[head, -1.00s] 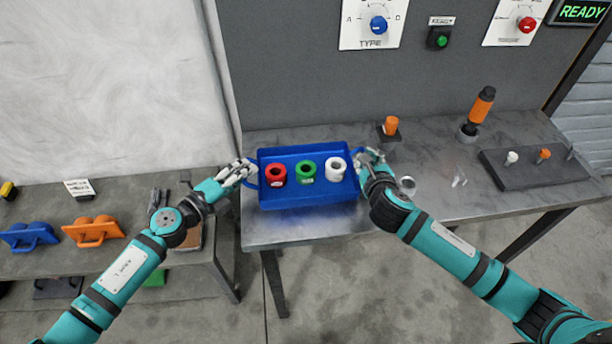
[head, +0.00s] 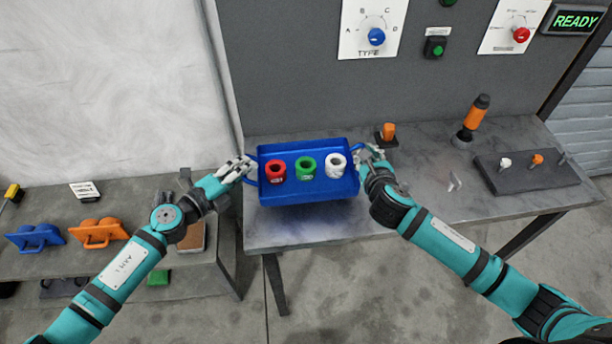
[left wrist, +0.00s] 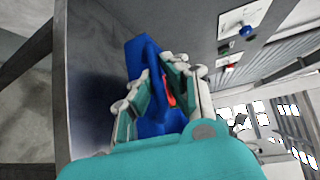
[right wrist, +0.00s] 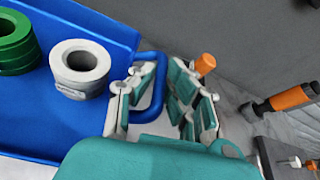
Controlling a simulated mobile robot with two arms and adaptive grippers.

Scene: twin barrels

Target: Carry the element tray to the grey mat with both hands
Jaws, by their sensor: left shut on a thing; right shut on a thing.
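The blue element tray (head: 310,203) is level over the left part of the metal table in the head view. A red element (head: 276,171), a green element (head: 306,168) and a white element (head: 336,166) stand in a row in it. My left gripper (head: 248,170) is shut on the tray's left handle; the left wrist view shows its fingers (left wrist: 155,95) around blue. My right gripper (head: 367,158) is shut on the right handle (right wrist: 155,88). A gap between tray and tabletop is hard to judge. I cannot make out the grey mat.
Behind the tray's right end is an orange-topped post (head: 388,133). Further right stand an orange-and-black tool (head: 475,117) and a dark peg board (head: 525,173). A lower bench at left holds a blue holder (head: 35,237) and an orange holder (head: 97,233). The wall panel is close behind.

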